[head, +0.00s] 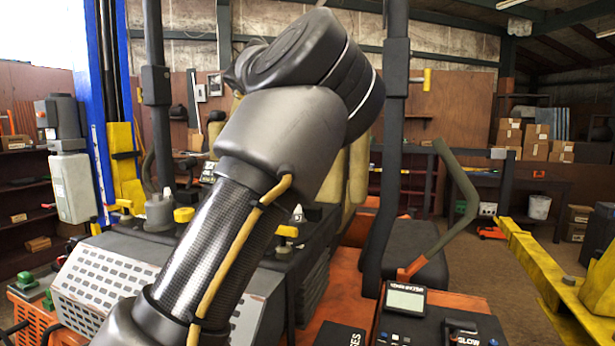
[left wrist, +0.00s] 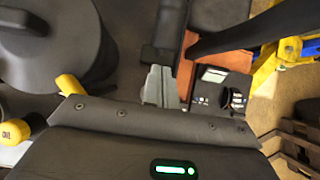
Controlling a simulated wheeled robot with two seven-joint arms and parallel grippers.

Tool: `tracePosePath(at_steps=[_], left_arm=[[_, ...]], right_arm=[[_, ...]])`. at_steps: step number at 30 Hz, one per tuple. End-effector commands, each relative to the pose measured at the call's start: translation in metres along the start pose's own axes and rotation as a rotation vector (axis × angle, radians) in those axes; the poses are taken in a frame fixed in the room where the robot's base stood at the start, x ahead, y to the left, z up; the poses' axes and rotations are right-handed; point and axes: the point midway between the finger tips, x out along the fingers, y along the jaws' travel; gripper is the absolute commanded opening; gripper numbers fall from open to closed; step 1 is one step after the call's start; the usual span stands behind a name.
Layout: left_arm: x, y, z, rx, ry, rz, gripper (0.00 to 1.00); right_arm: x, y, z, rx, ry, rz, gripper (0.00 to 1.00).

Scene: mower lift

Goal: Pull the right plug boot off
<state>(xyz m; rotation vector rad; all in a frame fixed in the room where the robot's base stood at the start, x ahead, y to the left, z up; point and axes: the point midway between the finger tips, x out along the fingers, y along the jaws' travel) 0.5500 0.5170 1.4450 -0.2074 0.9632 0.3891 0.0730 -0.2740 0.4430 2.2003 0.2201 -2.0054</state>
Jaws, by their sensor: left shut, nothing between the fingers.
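My left arm fills the middle of the head view, rising from the lower left; its gripper is hidden behind the arm there. In the left wrist view my left gripper (left wrist: 161,87) is shut, with nothing seen between its grey fingers. The fingers show against the dark and orange parts of the mower. I cannot make out the right plug boot in either view; my arm covers much of the engine area. My right gripper is not in view.
The engine deck has a perforated light panel (head: 105,280) and a yellow cap (head: 183,215). A control box with a small display (head: 405,299) stands at the front right. A black seat (head: 420,272) and dark upright post (head: 390,150) stand beyond. A yellow lift arm (head: 535,265) is at right.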

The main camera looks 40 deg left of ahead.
Motion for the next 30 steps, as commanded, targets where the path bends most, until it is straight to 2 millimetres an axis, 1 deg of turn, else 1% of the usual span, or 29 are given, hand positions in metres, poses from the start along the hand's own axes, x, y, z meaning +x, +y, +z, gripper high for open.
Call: tracePosePath(at_steps=[1,3,6,9,13,19,30], left_arm=[[-0.010,0.002,-0.001,-0.002,-0.007,0.001,0.00],[-0.028,0.002,0.003,-0.001,-0.007,0.002,0.00],[-0.050,-0.003,0.009,0.006,-0.006,-0.004,0.00],[-0.069,-0.006,0.013,0.009,-0.004,-0.006,0.00],[-0.086,-0.007,0.017,0.010,-0.002,-0.006,0.00],[-0.098,-0.005,0.018,0.006,-0.001,-0.004,0.00],[-0.099,-0.004,0.018,0.004,0.000,-0.003,0.00]], right_arm=[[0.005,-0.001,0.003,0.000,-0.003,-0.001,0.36],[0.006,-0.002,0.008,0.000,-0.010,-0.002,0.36],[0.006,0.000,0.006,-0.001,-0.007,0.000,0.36],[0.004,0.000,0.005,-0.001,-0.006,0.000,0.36],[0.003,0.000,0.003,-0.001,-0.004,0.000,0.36],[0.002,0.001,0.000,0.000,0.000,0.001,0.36],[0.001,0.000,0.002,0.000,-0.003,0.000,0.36]])
